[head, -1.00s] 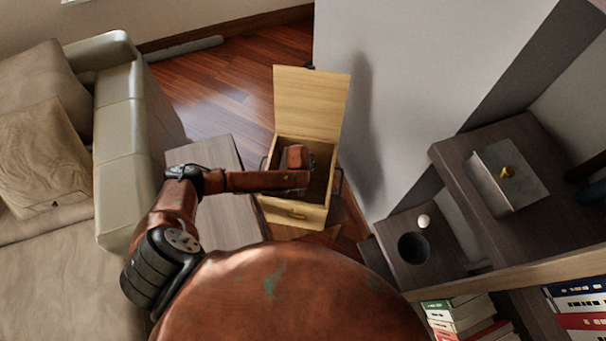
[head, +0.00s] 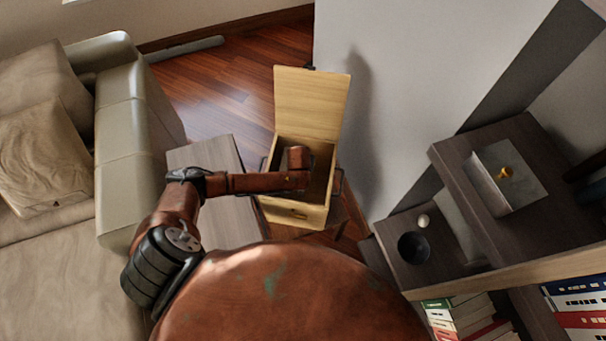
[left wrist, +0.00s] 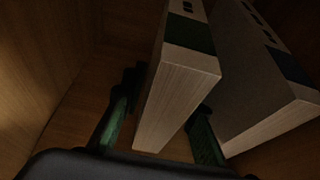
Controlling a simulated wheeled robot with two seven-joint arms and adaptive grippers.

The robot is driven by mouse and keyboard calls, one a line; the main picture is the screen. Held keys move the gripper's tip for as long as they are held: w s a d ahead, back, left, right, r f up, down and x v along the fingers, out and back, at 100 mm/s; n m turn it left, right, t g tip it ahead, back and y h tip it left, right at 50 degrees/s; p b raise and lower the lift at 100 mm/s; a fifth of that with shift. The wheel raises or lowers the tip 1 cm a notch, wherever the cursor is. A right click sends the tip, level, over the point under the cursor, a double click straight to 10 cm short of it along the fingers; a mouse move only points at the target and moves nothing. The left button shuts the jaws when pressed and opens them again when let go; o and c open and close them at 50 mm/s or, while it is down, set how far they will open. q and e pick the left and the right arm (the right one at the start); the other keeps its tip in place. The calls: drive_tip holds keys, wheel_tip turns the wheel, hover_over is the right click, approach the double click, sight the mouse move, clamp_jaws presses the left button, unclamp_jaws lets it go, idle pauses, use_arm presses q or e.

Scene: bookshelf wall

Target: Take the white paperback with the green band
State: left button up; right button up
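In the left wrist view, a white paperback with a dark green band (left wrist: 180,85) stands on edge inside a wooden box. My left gripper (left wrist: 168,95) is around it, with one finger on each side. A narrow gap shows between the left finger and the book, so the gripper looks open. In the head view my left arm reaches into the open wooden box (head: 290,212); the gripper and the books there are hidden. My right gripper is out of view.
The box's raised lid (head: 310,103) stands at its back. A grey-brown table (head: 215,160) and a beige sofa (head: 120,150) are to the left. A white wall (head: 400,100) and dark shelves with a black bowl (head: 414,248) and books (head: 458,315) are to the right.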

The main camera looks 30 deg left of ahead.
use_arm(q)
clamp_jaws()
drive_tip(key=shift+w+r, duration=0.1)
drive_tip(key=shift+r, duration=0.05)
idle(0.4)
